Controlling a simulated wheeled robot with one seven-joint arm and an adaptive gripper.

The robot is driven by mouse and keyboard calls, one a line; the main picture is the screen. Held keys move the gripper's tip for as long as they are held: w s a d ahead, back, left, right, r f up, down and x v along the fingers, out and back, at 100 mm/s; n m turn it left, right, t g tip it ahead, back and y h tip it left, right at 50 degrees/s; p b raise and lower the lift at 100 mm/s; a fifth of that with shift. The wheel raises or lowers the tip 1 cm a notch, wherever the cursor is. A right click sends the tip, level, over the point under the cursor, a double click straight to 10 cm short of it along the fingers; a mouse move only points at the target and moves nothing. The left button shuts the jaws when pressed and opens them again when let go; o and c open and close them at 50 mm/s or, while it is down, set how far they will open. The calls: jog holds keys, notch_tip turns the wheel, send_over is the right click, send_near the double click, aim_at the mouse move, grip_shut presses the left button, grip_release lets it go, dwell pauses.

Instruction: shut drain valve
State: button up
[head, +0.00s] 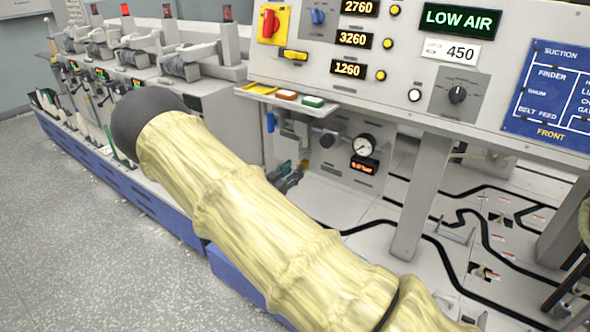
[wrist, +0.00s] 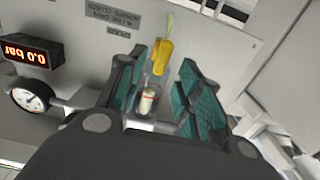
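The drain valve shows a yellow lever (wrist: 161,57) in the wrist view, lying roughly lengthwise in line with the clear bowl (wrist: 149,97) beside it. A pale green piece sticks out beyond the lever. My gripper (wrist: 163,82) is open, with its teal-padded fingers on either side of the lever and bowl. I see no clear contact, and the depth gap is hard to judge. In the head view my gripper (head: 290,180) is small and dark below the panel, partly behind my sleeved arm. The valve is hardly distinguishable there.
A pressure gauge (head: 364,145) sits beside the valve, above a red display (head: 364,163); the display (wrist: 27,55) reads 0.0 bar, upside down, in the wrist view. An upside-down label (wrist: 115,16) mentions the drain. The panel sign (head: 459,20) reads LOW AIR. A tray (head: 285,98) juts out above.

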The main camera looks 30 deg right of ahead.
jog(key=shift+x, duration=1)
grip_shut()
